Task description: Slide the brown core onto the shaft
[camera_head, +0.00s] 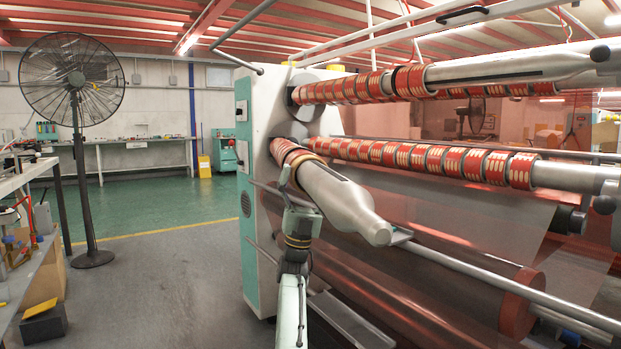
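The silver shaft (338,195) sticks out of the machine toward the lower right, its tapered end free. A thin brown ring that looks like the brown core (311,162) is around the shaft, near its machine end. It sits just in front of the red cores (287,149) on the same shaft. My gripper (289,178) is at the left side of the shaft, close to the lower left edge of the brown core. Its fingers are small and partly hidden, so I cannot tell whether they touch or grip the core.
Two more shafts with many red cores (430,160) run to the right. A long metal rod (500,288) and a film roll (515,300) lie low at right. A standing fan (78,150) and a workbench (30,185) are at left. The floor between is clear.

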